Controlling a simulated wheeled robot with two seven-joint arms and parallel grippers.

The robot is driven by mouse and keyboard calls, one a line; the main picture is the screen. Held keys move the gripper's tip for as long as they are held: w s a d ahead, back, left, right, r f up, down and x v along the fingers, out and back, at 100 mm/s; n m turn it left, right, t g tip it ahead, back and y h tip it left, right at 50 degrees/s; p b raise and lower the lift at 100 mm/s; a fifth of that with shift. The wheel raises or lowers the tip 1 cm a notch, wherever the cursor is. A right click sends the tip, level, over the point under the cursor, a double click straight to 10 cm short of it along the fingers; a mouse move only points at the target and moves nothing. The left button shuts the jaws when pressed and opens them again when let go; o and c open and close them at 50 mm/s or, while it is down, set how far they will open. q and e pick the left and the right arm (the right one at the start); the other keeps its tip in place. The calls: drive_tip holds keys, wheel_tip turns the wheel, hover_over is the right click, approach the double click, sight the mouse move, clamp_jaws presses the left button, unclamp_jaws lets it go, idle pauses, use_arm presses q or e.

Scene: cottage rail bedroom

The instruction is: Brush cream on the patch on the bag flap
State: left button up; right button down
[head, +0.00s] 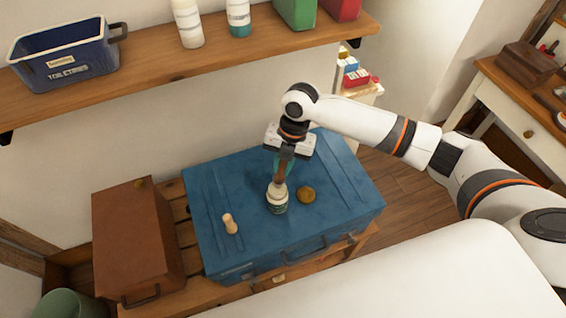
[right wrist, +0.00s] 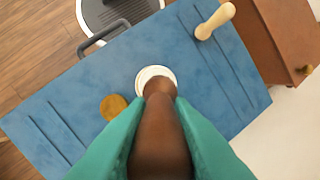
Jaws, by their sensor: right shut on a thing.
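My right gripper (head: 285,160) is shut on a brown, tapering handle, likely the brush (right wrist: 160,130), which it holds pointing down. The jar's pale rim (right wrist: 155,72) surrounds that end in the right wrist view. The jar stands on a blue trunk (head: 225,185). A flat, round, brown-yellow disc (head: 306,195) lies beside the jar; it also shows in the right wrist view (right wrist: 113,107). I cannot tell whether it is the patch. No bag flap shows clearly. My left gripper is out of view.
A pale wooden peg (head: 230,224) is on the trunk's left part. A brown case (head: 135,240) stands left of the trunk. A shelf (head: 130,86) with a blue bin (head: 70,55) and bottles runs above. The trunk's right part is clear.

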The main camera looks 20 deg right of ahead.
drive_tip(key=shift+f, duration=0.6)
idle(0.3)
drive_tip(key=shift+f, duration=0.1)
idle(1.5)
drive_tip(key=p+v, duration=0.2)
drive_tip(key=a+p+v, duration=0.1)
drive_tip(key=p+v, duration=0.4)
drive_tip(key=shift+s+a+r, duration=0.2)
drive_tip(key=shift+s+a, duration=0.1)
idle(0.8)
